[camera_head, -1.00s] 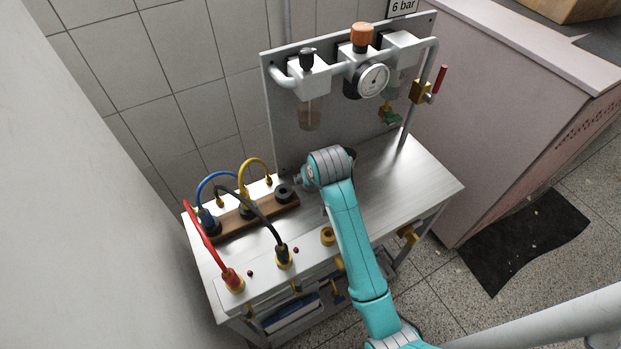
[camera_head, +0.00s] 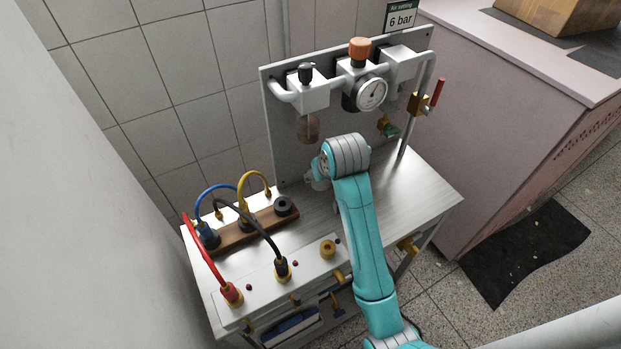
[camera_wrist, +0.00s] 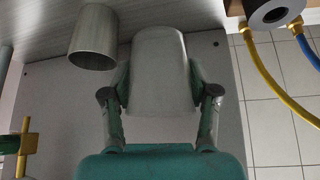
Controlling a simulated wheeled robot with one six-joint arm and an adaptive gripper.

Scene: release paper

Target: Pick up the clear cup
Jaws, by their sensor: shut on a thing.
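The clear cup (camera_wrist: 159,68) looks pale grey and see-through in the wrist view. It sits between the two fingers of my gripper (camera_wrist: 160,88), which are shut on its sides. In the head view my gripper (camera_head: 317,176) is over the back of the metal bench, close to the upright panel. My arm hides most of the gripper and cup there, so I cannot tell whether the cup touches the bench top.
A grey metal cylinder (camera_wrist: 92,40) stands close beside the cup. A brownish bowl (camera_head: 308,128) hangs from the panel (camera_head: 290,150) above. A wooden rack (camera_head: 235,238) with hoses is to the left. The bench top (camera_head: 415,190) is clear to the right.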

